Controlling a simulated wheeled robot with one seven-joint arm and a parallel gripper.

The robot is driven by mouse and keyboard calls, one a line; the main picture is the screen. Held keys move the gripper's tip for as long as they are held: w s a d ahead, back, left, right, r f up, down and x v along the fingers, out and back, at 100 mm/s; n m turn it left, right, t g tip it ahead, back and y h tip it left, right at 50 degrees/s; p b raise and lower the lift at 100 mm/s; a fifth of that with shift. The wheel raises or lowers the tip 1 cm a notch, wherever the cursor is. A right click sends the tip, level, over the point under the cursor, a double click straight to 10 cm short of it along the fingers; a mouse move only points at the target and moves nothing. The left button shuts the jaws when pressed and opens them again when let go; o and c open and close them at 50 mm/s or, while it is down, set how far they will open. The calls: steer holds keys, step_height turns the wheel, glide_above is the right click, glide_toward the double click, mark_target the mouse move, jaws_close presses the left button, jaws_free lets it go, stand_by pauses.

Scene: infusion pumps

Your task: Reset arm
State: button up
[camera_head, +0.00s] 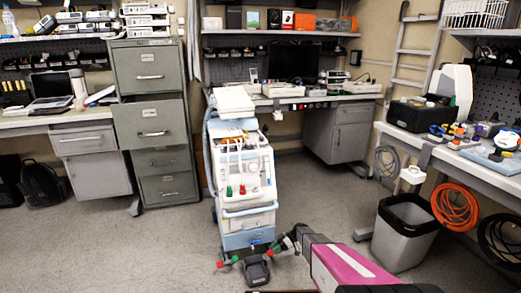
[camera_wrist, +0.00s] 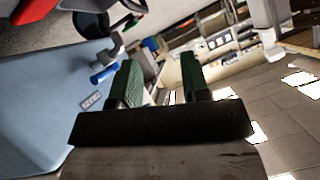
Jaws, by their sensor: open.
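My gripper (camera_head: 284,243) is at the end of my pink and black arm, low in front of the cart in the head view. In the wrist view its two green fingers (camera_wrist: 161,80) stand apart with nothing between them. A white and light blue medical cart (camera_head: 243,205) with pumps and tubing stands upright in the middle of the room. My gripper is close to the cart's lower right side; I cannot tell whether they touch. In the wrist view a large light blue panel (camera_wrist: 45,105), apparently the cart's, lies left of the fingers.
Grey filing cabinets (camera_head: 155,120) stand behind on the left, one drawer pulled out. A bin (camera_head: 405,240) stands right, below a bench holding tools and a black case (camera_head: 422,115). A desk (camera_head: 338,130) is at the back. The floor (camera_head: 110,245) at left is clear.

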steer(key=s+d+r+m+t+h, duration=0.1)
steer(key=s+d+r+m+h, duration=0.2)
steer(key=s+r+m, duration=0.3)
steer(key=s+d+r+m+t+h, duration=0.2)
steer(key=s+r+m, duration=0.4)
steer(key=s+r, duration=0.5)
steer(key=s+d+r+m+t+h, duration=0.1)
steer(key=s+d+r+m+h, duration=0.3)
steer(key=s+r, duration=0.5)
step_height(320, 180, up, 9)
steer(key=shift+s+d+f+m+t+h, duration=0.15)
steer(key=shift+s+d+m+t+h, duration=0.2)
steer(key=shift+m+h, duration=0.8)
